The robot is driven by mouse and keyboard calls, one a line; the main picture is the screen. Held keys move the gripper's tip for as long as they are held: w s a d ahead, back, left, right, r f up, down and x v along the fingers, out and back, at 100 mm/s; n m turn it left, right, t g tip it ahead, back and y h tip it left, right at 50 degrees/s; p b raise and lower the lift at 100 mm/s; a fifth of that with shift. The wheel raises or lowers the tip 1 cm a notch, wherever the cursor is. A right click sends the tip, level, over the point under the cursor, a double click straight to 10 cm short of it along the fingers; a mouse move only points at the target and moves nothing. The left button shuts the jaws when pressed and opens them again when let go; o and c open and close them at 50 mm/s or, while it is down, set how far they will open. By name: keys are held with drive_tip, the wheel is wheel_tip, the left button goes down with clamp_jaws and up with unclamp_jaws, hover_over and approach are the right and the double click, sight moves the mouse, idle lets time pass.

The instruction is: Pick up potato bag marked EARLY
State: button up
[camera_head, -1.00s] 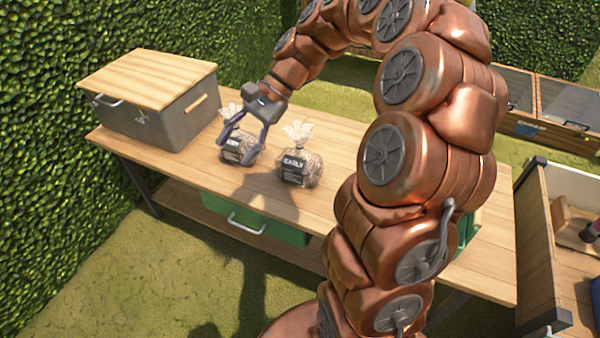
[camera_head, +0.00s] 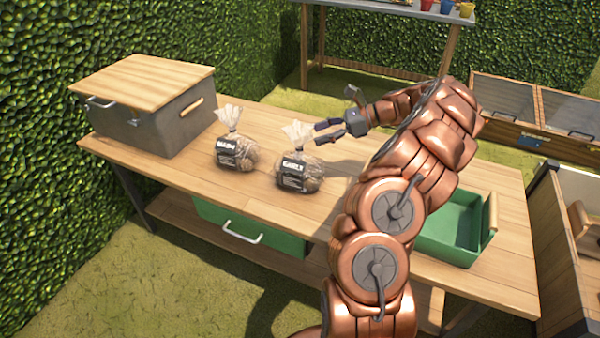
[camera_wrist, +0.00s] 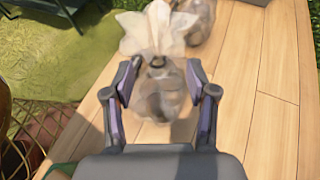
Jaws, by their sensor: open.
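The potato bag marked EARLY (camera_head: 297,175) stands on the wooden table, a clear bag with a black label and a gathered top. A second bag (camera_head: 236,153), with a dark label reading something like MAIN, stands to its left. My gripper (camera_head: 317,133) is open and empty, just right of the EARLY bag's top and pointing left. In the wrist view a bag (camera_wrist: 160,95), likely the EARLY one, shows blurred between my open fingers (camera_wrist: 163,95); its label is hidden there. The other bag (camera_wrist: 195,20) shows beyond it.
A grey box with a wooden lid (camera_head: 150,115) stands at the table's left end. A green tray (camera_head: 452,228) sits at the right end. A green drawer (camera_head: 250,228) is under the table. The table (camera_head: 215,185) is clear around the bags.

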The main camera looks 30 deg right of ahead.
sight(303, 142)
drive_tip(key=shift+x, duration=1.15)
drive_tip(key=shift+s+f+b+x, duration=0.1)
drive_tip(key=shift+f+x, duration=0.05)
drive_tip(key=shift+x, duration=0.7)
drive_tip(key=shift+s+f+b+x, duration=0.1)
drive_tip(key=shift+f+x, duration=0.05)
drive_tip(key=shift+x, duration=0.7)
drive_tip(key=shift+f+b+x, duration=0.1)
drive_tip(key=shift+f+x, duration=0.05)
drive_tip(key=shift+x, duration=0.7)
drive_tip(key=shift+d, duration=0.1)
clamp_jaws()
